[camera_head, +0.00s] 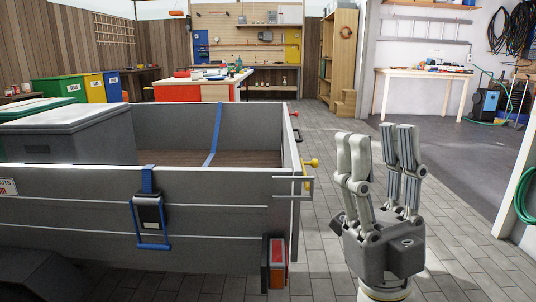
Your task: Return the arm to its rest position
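My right gripper (376,138) is at the lower right, with its fingers pointing up. Its grey fingers stand apart with a clear gap and nothing between them, so it is open and empty. It is raised above the paved floor, to the right of the trailer, and does not appear to touch anything. Most of the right arm below it is out of the picture. My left gripper and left arm are not in view.
A grey trailer (220,186) with a blue strap and latch fills the left. A yellow-tipped handle (310,163) sticks out from its rear. A workbench (205,90) stands behind. A light table (425,73) is at right. Paved floor (470,240) around the gripper is clear.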

